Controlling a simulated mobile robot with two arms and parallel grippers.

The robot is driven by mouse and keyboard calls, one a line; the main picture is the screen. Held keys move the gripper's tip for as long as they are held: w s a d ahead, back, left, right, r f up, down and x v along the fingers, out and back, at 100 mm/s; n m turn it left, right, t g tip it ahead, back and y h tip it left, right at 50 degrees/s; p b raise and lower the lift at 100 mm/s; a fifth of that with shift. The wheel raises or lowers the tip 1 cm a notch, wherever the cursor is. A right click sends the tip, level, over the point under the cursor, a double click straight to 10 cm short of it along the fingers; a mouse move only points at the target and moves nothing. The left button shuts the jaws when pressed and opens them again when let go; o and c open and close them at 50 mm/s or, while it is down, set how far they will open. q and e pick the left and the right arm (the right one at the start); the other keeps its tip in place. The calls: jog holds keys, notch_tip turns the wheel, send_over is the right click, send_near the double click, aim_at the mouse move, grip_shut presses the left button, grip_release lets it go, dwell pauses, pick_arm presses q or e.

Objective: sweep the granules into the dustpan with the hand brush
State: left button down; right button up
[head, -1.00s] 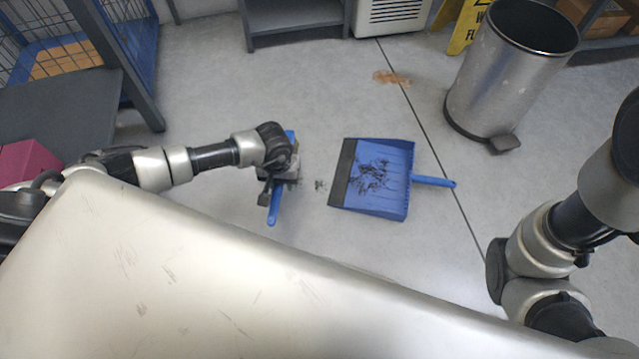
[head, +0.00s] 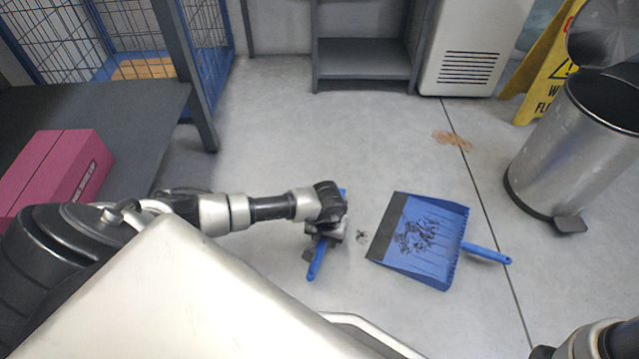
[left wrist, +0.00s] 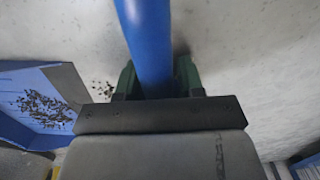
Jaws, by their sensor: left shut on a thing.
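The blue dustpan (head: 410,262) lies on the floor with its dark front lip facing left and its handle to the right. Many dark granules (head: 416,236) lie in it. A small clump of granules (head: 361,237) is on the floor left of the lip; it also shows in the left wrist view (left wrist: 104,89). My left gripper (head: 325,232) is shut on the blue hand brush (head: 317,262), just left of that clump. The brush handle (left wrist: 148,45) runs between the fingers in the left wrist view. The bristles are hidden. My right gripper is out of view.
A steel pedal bin (head: 565,150) stands right of the dustpan, with a yellow wet-floor sign (head: 545,75) behind it. A brown stain (head: 452,139) marks the floor. A grey shelf (head: 365,72) stands at the back. A pink box (head: 55,170) sits on a dark surface at left.

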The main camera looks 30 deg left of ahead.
aim_at(365, 265)
pick_arm(q)
jog(key=d, duration=0.4)
jog(key=d+b, duration=0.1)
jog(key=d, duration=0.6)
jog(key=shift+w+d+f, duration=0.25)
jog(key=shift+w+d, duration=0.05)
jog(key=shift+w, duration=0.1)
jog(key=r+p, duration=0.3)
jog(key=r, duration=0.1)
jog(key=shift+w+a+r, duration=0.1)
jog(key=shift+a, duration=0.25)
jog(key=shift+a+r+p, duration=0.25)
jog(key=shift+r+p, duration=0.4)
jog(key=shift+p, duration=0.05)
jog(key=shift+a, duration=0.1)
